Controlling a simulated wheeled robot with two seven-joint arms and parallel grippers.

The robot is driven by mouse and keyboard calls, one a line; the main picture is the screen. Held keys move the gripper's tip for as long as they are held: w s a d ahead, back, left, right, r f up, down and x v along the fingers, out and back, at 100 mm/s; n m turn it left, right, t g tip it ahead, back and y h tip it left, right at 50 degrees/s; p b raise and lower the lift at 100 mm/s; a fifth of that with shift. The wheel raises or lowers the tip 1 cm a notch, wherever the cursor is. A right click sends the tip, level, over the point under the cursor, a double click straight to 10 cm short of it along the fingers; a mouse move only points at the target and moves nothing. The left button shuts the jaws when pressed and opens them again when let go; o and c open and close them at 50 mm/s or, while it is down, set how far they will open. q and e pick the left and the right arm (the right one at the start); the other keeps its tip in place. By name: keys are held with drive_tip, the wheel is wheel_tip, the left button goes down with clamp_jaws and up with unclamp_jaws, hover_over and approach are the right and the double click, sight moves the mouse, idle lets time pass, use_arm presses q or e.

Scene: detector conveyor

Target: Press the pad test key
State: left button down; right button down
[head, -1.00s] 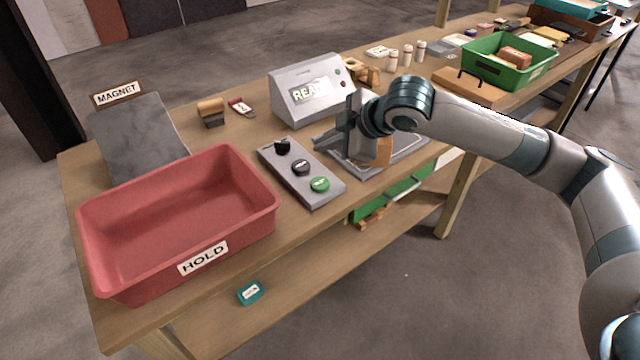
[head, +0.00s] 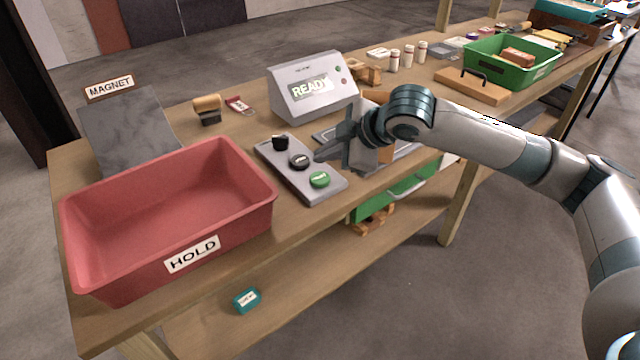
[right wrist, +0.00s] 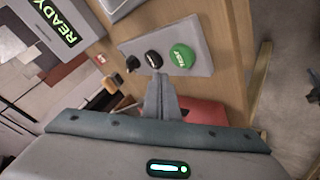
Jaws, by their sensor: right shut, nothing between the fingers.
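A grey key panel (head: 322,194) lies on the bench, with a black knob (head: 280,143), a black button (head: 299,161) and a green button (head: 319,179) in a row. In the right wrist view the green button (right wrist: 182,57) has white lettering that looks like TEST; the black button (right wrist: 153,59) has lettering too small to read. My right gripper (head: 318,156) is shut and empty, its tips close to the black button. In the right wrist view its fingers (right wrist: 158,77) point at that button; I cannot tell whether they touch it. My left gripper is not in view.
A display box (head: 313,88) reading READY stands behind the panel. A red HOLD bin (head: 165,255) is at left, with a grey MAGNET slab (head: 125,130) behind it. A grey plate (head: 402,150) lies under my right gripper. A green bin (head: 512,70) stands farther right.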

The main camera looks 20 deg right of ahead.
sight(314, 174)
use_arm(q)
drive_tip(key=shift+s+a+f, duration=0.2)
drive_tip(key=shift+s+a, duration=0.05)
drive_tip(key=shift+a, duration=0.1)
use_arm(e)
drive_tip(key=shift+f, duration=1.35)
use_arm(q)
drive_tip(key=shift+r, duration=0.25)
use_arm(e)
drive_tip(key=shift+f, duration=0.2)
idle(0.4)
drive_tip(key=shift+f, duration=0.25)
